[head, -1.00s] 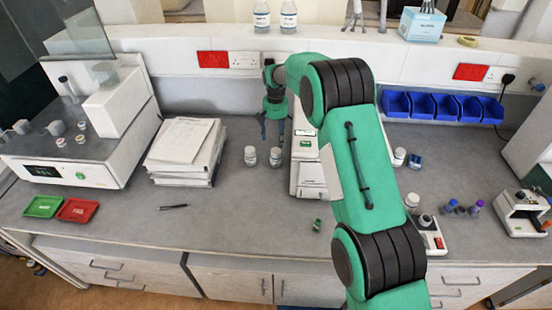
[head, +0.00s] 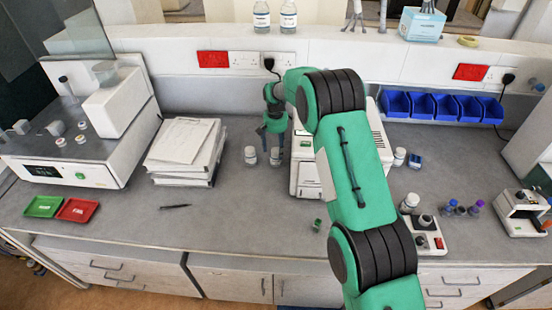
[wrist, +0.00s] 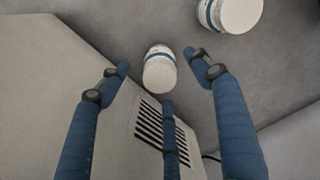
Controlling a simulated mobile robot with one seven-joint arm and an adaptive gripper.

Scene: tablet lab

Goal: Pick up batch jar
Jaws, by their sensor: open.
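Two small white jars with blue-banded labels stand side by side on the bench, left of the white instrument; I cannot tell from the labels which is the batch jar. My gripper (head: 272,143) is open, pointing down over the right one of this pair (head: 276,160). In the wrist view, a jar (wrist: 159,72) shows between and beyond the open blue fingers (wrist: 158,60), with no clear contact. The other jar of the pair stands to the left in the head view (head: 250,156) and shows at the top right of the wrist view (wrist: 232,12).
The white instrument (head: 305,178) stands close on the right of the jars, and its vent (wrist: 160,130) shows beneath the fingers. A paper stack (head: 183,150) lies to the left. More white jars (head: 399,156) stand further right. The bench in front is mostly clear.

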